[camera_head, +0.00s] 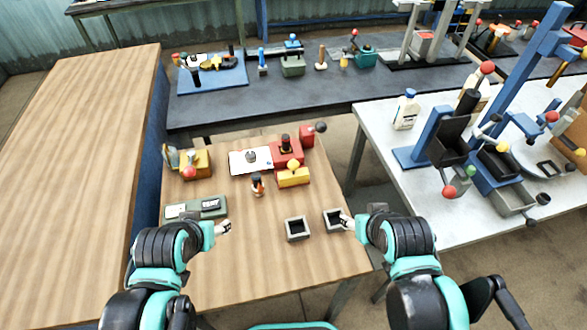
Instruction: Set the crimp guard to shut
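A red device (286,153) with a dark knob on top stands at the back right of the small wooden table (265,245). A yellow block (293,177) sits against its front, and a red block with a dark ball-ended lever (320,127) is at its right. I cannot tell for certain which part is the crimp guard, or its position. My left gripper (224,228) is over the table's left part, just right of a grey-green case. My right gripper (347,220) is beside the right open box. Both are apart from the red device, and their fingers are too small to read.
A white plate (250,161) lies left of the red device. A yellow device with a red ball (195,164) stands at the back left. A small orange-and-black item (257,185), a grey-green case (196,207) and two open boxes (297,229) (333,219) are nearer. The front middle is clear.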

